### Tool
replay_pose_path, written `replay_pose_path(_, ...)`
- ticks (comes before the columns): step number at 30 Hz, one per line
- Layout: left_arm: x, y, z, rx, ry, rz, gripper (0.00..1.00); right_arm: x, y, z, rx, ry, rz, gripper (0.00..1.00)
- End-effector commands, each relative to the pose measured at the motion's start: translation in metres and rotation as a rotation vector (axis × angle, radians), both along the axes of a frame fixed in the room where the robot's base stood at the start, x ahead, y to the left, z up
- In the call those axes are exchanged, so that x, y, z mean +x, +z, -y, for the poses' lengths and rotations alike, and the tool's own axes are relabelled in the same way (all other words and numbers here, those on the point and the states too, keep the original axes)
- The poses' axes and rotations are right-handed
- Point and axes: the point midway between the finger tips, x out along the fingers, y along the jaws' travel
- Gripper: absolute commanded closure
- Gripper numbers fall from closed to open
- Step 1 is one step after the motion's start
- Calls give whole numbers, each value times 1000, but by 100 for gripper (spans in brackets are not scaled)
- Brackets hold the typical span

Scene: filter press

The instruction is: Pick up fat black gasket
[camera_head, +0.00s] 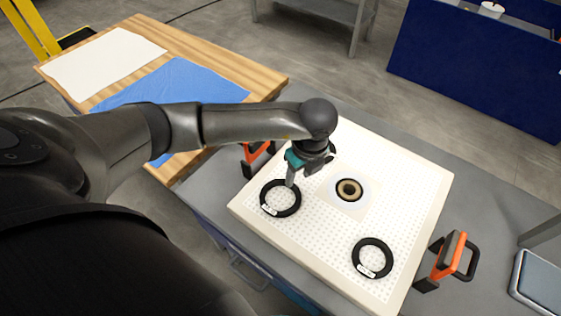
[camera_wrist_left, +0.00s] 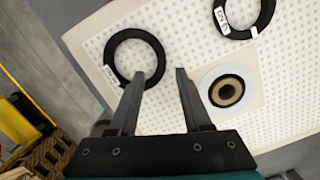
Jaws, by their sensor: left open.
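Two black ring gaskets lie flat on a white perforated board (camera_head: 330,262), each with a small white label. The left gasket (camera_head: 268,193) is close under my left gripper (camera_head: 291,180); it also shows in the left wrist view (camera_wrist_left: 112,57). The other gasket (camera_head: 386,250) lies nearer the front right, and in the wrist view (camera_wrist_left: 267,15) it is at the top, partly cut off. I cannot surely tell which is fatter. My left gripper (camera_wrist_left: 169,72) is open and empty, its fingertips by the left gasket's rim; contact cannot be told. My right gripper is not in view.
A round black and tan part (camera_head: 349,189) on a white square sits at the board's middle. Orange-and-black clamps (camera_head: 449,257) stand beside the board. A wooden table (camera_head: 222,62) with blue and white sheets is at left. A grey tablet-like item (camera_head: 540,283) lies far right.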

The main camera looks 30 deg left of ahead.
Motion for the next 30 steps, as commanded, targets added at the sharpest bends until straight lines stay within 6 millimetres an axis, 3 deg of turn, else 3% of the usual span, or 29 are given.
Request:
replay_pose_path(5,1,-11,-1,0,0,1,51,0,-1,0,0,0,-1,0)
replay_pose_path(15,3,-54,-6,0,-1,-1,51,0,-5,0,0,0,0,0)
replay_pose_path(24,4,-59,-7,-2,-1,1,51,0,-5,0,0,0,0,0)
replay_pose_path(30,4,-58,-7,-2,-1,1,73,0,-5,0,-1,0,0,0)
